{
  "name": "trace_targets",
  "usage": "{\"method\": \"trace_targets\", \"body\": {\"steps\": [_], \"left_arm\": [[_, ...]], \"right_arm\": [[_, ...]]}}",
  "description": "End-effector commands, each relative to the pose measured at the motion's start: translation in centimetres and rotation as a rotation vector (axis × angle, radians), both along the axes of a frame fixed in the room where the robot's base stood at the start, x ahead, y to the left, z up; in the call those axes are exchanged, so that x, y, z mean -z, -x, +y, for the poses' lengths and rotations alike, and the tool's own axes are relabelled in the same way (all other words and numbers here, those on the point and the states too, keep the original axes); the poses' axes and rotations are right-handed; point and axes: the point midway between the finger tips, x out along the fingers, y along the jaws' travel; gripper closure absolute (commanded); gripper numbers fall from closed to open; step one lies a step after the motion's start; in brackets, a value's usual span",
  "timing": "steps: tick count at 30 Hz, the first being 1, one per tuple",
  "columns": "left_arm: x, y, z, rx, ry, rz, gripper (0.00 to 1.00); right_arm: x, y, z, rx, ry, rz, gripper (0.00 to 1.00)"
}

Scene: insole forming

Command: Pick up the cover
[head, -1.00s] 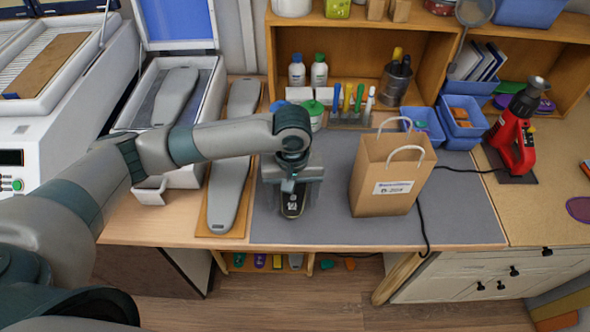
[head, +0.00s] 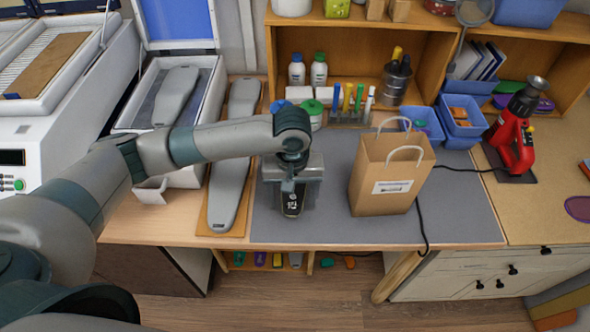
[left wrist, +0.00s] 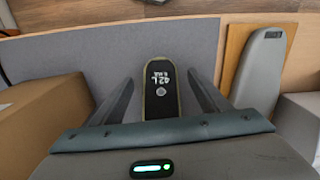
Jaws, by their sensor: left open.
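The cover appears to be the dark, insole-shaped piece marked "42 L" (head: 292,208), lying on the grey mat. In the head view its upper part is hidden under my left gripper (head: 292,192). In the left wrist view the dark piece (left wrist: 161,92), with a pale edge and a small round spot, lies between the two fingers of my left gripper (left wrist: 160,88). The fingers are apart, one on each side of it, with a gap visible on both sides. My left gripper is open and empty. My right gripper is not in view.
A brown paper bag (head: 392,180) stands right of my left gripper on the grey mat (head: 450,215). A long grey insole form (head: 229,185) on a wooden board lies to the left. An open white box (head: 205,85) holds another grey form. Shelves stand behind.

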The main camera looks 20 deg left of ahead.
Motion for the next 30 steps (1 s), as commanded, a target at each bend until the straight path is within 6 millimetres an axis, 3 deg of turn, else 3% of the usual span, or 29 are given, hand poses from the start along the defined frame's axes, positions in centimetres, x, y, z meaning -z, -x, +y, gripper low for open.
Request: {"method": "trace_targets", "body": {"steps": [24, 26, 30], "left_arm": [[0.27, -0.02, 0.00, 0.000, 0.000, -0.001, 0.31], [0.27, -0.02, 0.00, 0.000, 0.000, -0.001, 0.40], [0.27, -0.01, 0.00, 0.000, 0.000, -0.001, 0.74]], "right_arm": [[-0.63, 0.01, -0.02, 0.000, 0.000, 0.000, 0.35], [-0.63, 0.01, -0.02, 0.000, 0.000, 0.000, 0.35], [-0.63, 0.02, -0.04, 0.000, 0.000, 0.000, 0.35]]}}
